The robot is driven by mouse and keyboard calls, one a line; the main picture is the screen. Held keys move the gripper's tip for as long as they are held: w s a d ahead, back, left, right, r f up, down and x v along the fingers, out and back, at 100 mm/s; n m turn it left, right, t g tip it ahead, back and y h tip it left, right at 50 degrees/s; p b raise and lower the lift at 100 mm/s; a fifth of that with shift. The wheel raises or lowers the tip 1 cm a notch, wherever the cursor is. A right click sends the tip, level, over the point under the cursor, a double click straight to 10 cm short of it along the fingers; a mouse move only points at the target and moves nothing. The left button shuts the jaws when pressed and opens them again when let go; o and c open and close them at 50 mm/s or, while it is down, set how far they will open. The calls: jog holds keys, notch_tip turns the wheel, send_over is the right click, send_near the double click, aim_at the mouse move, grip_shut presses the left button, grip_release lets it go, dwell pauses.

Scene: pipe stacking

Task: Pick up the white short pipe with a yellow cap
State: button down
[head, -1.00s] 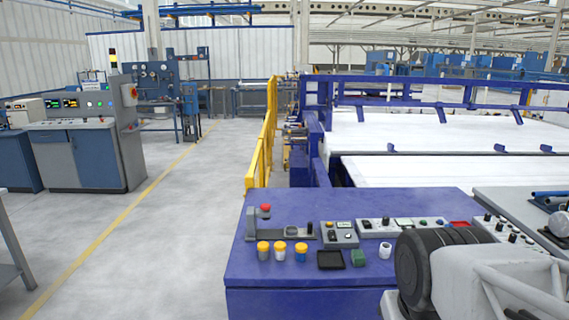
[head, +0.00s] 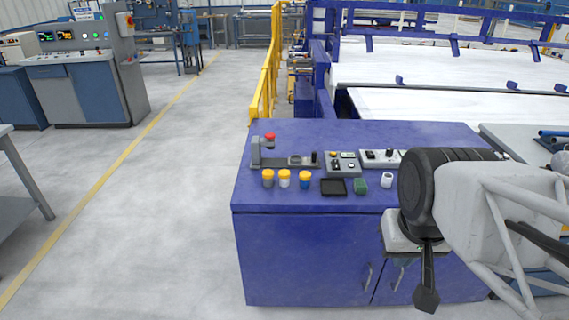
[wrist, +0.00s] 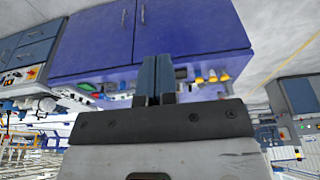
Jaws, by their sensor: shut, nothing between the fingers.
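The yellow caps show small there, beyond and right of the fingers.
The blue cabinet (head: 300,260) has a black tray (head: 333,187), a green block (head: 360,186), a white cup-like piece (head: 387,180), a grey fixture with a red knob (head: 270,138) and control boxes (head: 342,164) on top. A yellow rail (head: 266,75) stands behind.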

jog(key=shift+c, duration=2.1)
grip_release()
jog(key=shift+w, duration=0.1)
